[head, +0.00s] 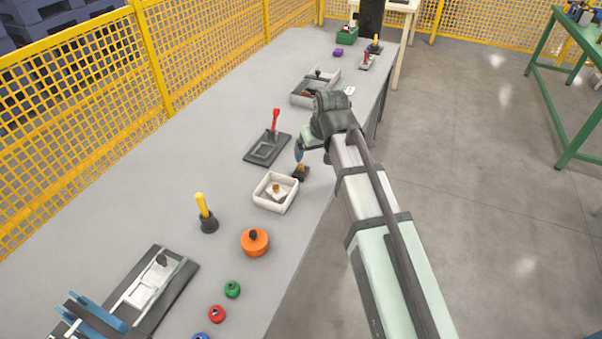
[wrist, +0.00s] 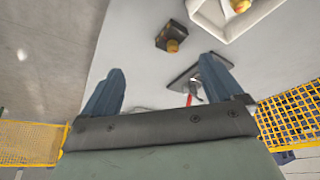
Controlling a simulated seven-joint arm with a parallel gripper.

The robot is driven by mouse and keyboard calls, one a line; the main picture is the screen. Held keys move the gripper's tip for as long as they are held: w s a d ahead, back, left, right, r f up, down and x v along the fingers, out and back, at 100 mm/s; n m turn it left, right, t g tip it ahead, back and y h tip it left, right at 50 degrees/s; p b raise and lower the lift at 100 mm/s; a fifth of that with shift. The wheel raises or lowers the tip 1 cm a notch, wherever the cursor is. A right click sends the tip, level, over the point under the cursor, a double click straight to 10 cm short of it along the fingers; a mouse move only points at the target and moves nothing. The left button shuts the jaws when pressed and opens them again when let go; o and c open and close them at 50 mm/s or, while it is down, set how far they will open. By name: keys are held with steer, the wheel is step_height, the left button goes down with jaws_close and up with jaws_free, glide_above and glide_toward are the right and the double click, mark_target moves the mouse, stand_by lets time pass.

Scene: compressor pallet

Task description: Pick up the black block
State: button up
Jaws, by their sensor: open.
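The black block (head: 300,174) is a small dark block with a brass-yellow knob. It sits on the grey table near its right edge, just right of the white tray. In the wrist view the block (wrist: 166,36) shows at the top centre, beyond the fingertips and apart from them. My gripper (head: 299,152) is just above and behind the block in the head view, with one blue finger showing and the other hidden. In the wrist view my gripper (wrist: 162,82) has its two blue fingers spread wide with nothing between them.
The white tray (head: 270,206) holds a brass-knobbed piece close beside the block. A dark plate (head: 257,156) with a red handle stands behind. A yellow-handled piece (head: 206,212), an orange round pot (head: 254,243) and small coloured knobs are nearer. Yellow mesh fencing (head: 80,95) runs along the left.

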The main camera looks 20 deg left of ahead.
mark_target(301, 165)
steer(key=a+f, duration=0.1)
steer(key=f, duration=0.1)
steer(key=w+a+f, duration=0.1)
steer(key=a+f, duration=0.2)
steer(key=f, duration=0.1)
steer(key=shift+w+a, duration=0.25)
steer(key=shift+x, duration=2.6)
steer(key=shift+w+r, duration=0.1)
steer(key=shift+w, duration=0.1)
steer(key=c, duration=1)
